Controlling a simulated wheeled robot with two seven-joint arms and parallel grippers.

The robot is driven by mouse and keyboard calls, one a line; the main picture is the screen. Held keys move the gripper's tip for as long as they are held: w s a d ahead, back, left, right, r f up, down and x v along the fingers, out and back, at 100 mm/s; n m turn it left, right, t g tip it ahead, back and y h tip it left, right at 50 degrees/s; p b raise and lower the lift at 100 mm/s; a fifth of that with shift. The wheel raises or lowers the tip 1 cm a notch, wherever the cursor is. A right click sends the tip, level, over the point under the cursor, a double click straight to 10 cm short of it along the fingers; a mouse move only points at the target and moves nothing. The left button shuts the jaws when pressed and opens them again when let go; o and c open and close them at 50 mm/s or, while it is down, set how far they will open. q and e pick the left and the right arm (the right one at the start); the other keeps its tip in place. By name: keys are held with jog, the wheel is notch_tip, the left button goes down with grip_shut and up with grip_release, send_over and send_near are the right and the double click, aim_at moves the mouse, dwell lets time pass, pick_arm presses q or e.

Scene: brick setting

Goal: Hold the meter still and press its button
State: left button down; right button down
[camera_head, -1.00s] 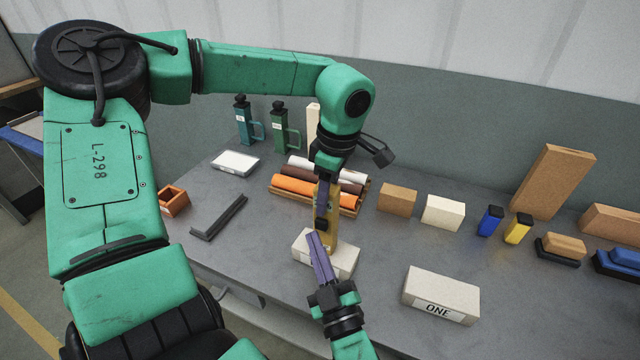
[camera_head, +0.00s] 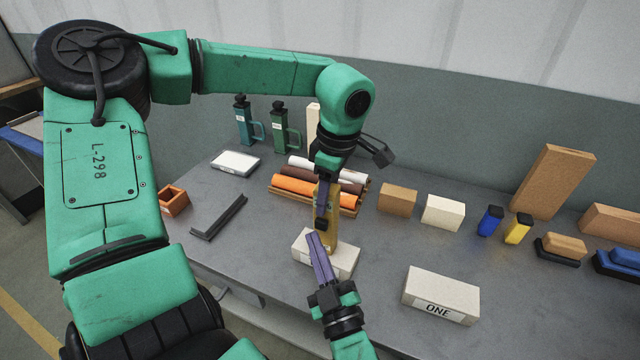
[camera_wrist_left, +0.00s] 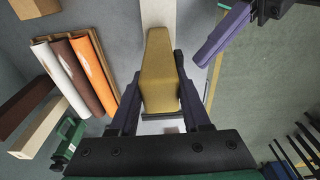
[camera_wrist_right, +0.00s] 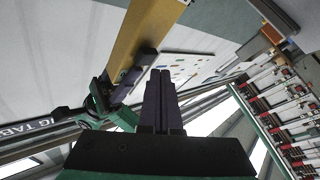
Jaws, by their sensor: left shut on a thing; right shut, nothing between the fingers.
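The yellow meter (camera_head: 331,228) stands upright over a white block (camera_head: 342,262) near the front of the table. My left gripper (camera_head: 321,212) is shut on the meter from above. In the left wrist view the meter (camera_wrist_left: 160,75) lies between both fingers. My right gripper (camera_head: 313,238) is shut and empty, its tips beside the meter's near side. In the right wrist view the meter (camera_wrist_right: 147,35) is above and left of my closed fingers. I cannot tell whether the tips touch it. The button cannot be made out.
Behind the meter is a rack with orange, brown and white rolls (camera_head: 308,188). A block marked ONE (camera_head: 440,294) lies to the right. Tan and cream blocks (camera_head: 398,199) stand behind. A dark grey channel piece (camera_head: 218,217) lies left. Table between the meter and ONE is clear.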

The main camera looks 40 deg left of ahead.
dwell(0.8)
jog(key=shift+w+a+r, duration=0.1)
jog(key=shift+w+a, duration=0.05)
jog(key=shift+w, duration=0.35)
jog(key=shift+r, duration=0.1)
jog(key=shift+w+a, duration=0.2)
jog(key=shift+w, duration=0.6)
dwell(0.6)
jog(key=shift+s+r, duration=0.3)
jog(key=shift+s, duration=0.05)
jog(key=shift+s+r, duration=0.25)
jog(key=shift+s, duration=0.25)
jog(key=shift+s+r, duration=0.2)
jog(key=shift+s, duration=0.25)
